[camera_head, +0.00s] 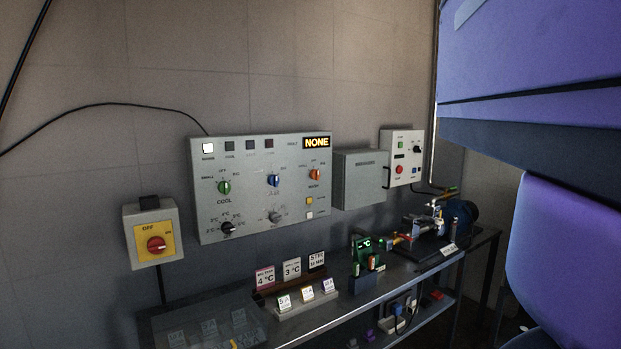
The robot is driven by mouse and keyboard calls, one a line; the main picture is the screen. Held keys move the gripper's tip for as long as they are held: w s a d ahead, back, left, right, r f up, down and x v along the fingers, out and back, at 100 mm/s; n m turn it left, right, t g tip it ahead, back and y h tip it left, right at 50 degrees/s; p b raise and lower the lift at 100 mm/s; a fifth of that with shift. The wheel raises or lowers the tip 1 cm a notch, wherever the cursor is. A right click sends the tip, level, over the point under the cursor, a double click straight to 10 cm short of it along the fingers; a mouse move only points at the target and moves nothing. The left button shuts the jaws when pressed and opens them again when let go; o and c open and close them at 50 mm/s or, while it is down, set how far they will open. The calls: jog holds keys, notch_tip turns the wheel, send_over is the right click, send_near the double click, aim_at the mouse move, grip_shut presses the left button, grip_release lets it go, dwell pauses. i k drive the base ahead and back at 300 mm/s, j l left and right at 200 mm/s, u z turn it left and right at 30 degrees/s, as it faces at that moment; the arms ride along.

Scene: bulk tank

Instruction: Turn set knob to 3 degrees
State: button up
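The set knob (227,227) is a black knob at the lower left of the grey control panel (262,217). Degree labels stand in an arc around it, among them 2°C, 3°C, 4°C and 5°C. Its pointer is too small to read with certainty. The panel display (317,142) reads NONE. Large purple parts fill the right side, probably my arm. My gripper is not in view.
A red-and-yellow OFF switch box (154,232) hangs left of the panel. A grey box (360,180) and a white control box (402,158) are to its right. Below, a bench (345,308) carries cards, one reading 3 °C (291,269), and a pump-like machine (437,222).

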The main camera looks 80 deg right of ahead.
aim_at(227, 228)
jog(key=z, duration=1.55)
